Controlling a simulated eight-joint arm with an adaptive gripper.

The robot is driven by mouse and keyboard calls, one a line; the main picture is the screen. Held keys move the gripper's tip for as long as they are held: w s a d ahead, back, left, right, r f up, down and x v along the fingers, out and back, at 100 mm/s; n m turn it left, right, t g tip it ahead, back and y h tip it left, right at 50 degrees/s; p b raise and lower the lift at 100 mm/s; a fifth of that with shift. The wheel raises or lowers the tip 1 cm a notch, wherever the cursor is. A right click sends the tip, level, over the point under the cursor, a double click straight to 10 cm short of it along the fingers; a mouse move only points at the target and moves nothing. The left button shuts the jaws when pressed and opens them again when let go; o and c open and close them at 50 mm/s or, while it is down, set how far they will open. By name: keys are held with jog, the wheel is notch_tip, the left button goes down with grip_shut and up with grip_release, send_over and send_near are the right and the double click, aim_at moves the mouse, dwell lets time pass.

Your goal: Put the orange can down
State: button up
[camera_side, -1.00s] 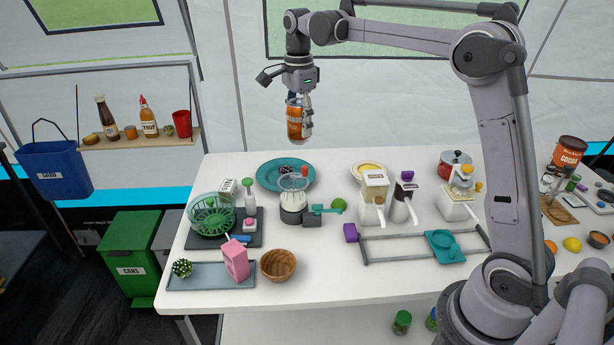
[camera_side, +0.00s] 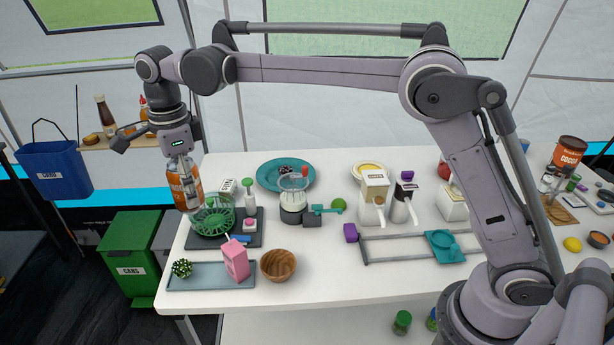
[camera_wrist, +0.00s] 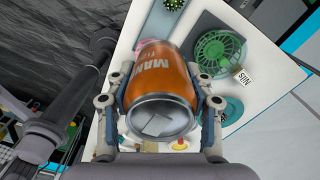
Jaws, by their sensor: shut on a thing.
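The orange can (camera_side: 184,185) has a white-lettered label and silver ends. It also fills the middle of the wrist view (camera_wrist: 160,88). My gripper (camera_side: 187,172) is shut on it and holds it in the air, slightly tilted, at the left end of the white table (camera_side: 330,279). In the wrist view, my gripper's fingers (camera_wrist: 160,100) press on both sides of the can. In the side view the can overlaps the left edge of a green basket (camera_side: 214,215); I cannot tell how far apart they are.
A dark tray (camera_side: 252,241) lies under the basket. A grey-blue tray (camera_side: 205,282) bears a cactus (camera_side: 181,267) and a pink carton (camera_side: 235,260). A wooden bowl (camera_side: 278,265) stands beside it. Green and blue bins (camera_side: 133,262) (camera_side: 55,170) are left of the table.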

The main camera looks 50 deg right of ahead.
notch_tip(320, 180, down, 21)
jog(key=shift+f, duration=0.15)
dwell(0.6)
jog(key=o, duration=0.8)
jog(key=shift+f, duration=0.1)
